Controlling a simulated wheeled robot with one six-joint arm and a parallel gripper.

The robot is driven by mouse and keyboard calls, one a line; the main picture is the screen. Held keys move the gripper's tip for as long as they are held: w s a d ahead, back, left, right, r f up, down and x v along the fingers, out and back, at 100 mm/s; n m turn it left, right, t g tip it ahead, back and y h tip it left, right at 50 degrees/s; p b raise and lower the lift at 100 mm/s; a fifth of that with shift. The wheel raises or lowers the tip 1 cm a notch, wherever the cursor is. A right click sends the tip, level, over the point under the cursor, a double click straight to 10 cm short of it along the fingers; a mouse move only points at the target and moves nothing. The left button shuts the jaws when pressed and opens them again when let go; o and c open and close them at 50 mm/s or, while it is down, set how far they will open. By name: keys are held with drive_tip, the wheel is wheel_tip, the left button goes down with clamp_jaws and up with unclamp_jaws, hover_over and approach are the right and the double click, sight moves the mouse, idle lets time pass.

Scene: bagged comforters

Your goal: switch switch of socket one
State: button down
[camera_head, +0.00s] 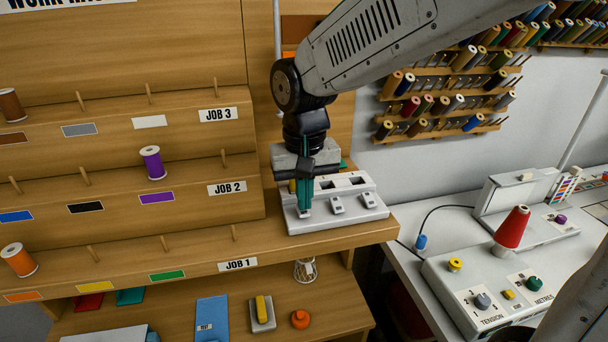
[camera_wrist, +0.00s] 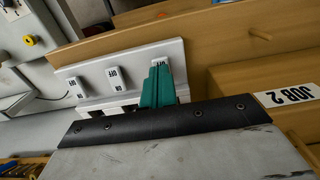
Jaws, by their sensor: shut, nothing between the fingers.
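A white power strip (camera_head: 345,217) with a row of sockets and rocker switches sits on the wooden shelf at the right end. Its middle switch (camera_head: 337,205) and right switch (camera_head: 368,200) show plainly. My gripper (camera_head: 304,210), with teal fingers, is shut and empty, pointing down at the left switch. The fingers hide most of that switch and its socket. In the wrist view the strip (camera_wrist: 95,101) shows its switches, the middle one (camera_wrist: 115,77) marked OFF. My fingers (camera_wrist: 158,92) are close to the last switch there; I cannot tell whether they touch it.
The stepped wooden rack (camera_head: 130,205) with spools and job labels is to the left. A purple spool (camera_head: 152,162) stands on it. A white machine table (camera_head: 420,240) with a red cone (camera_head: 511,231) is to the right. Thread spools hang on the wall behind.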

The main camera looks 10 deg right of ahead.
drive_tip(key=shift+f, duration=0.4)
